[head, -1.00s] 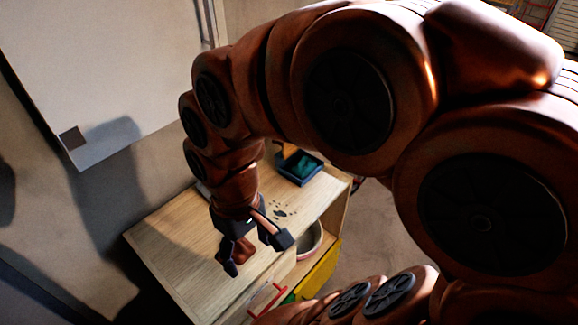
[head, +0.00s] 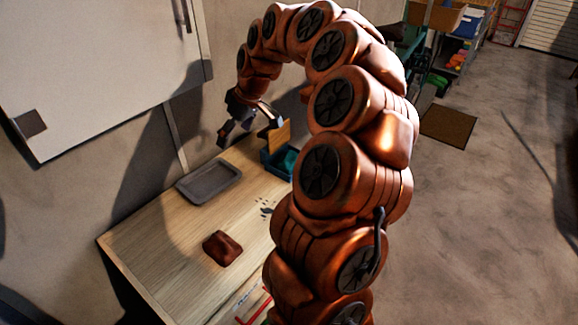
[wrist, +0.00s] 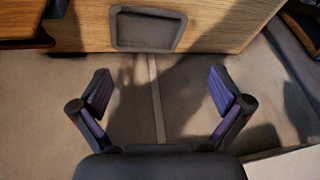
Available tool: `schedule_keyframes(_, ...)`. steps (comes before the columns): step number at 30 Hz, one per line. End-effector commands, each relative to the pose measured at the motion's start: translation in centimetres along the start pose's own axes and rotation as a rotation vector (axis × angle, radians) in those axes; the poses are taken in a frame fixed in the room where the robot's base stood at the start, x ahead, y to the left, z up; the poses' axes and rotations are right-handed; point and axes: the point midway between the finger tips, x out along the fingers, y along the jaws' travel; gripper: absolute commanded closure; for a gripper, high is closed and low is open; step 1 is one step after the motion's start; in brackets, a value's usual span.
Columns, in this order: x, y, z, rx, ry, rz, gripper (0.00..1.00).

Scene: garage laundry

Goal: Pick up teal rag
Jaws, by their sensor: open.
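A teal rag (head: 290,160) lies in a small blue bin (head: 272,167) at the far end of the wooden worktop. My arm hides part of the bin and rag. My gripper (head: 249,129) is open and empty, raised near the wall, above and left of the bin. In the wrist view my gripper (wrist: 160,80) has its two fingers spread wide with nothing between them. The rag is not seen in the wrist view.
A grey tray (head: 209,181) and a reddish-brown lump (head: 222,248) lie on the worktop (head: 165,235). Dark spots (head: 267,209) mark its surface. A tan upright piece (head: 281,135) stands by the bin. A white wall cabinet (head: 100,65) hangs at left. Open floor (head: 490,210) lies at right.

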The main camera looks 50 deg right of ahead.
Motion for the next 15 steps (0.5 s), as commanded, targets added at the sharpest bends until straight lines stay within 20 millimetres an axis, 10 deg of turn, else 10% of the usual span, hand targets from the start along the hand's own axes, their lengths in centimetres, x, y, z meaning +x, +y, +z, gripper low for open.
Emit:
schedule_keyframes(9, 4.0, 15.5, 6.9, 0.096, 0.043, 0.115, 0.00)
schedule_keyframes(15, 4.8, 20.4, 10.9, 0.131, 0.037, 0.166, 0.00)
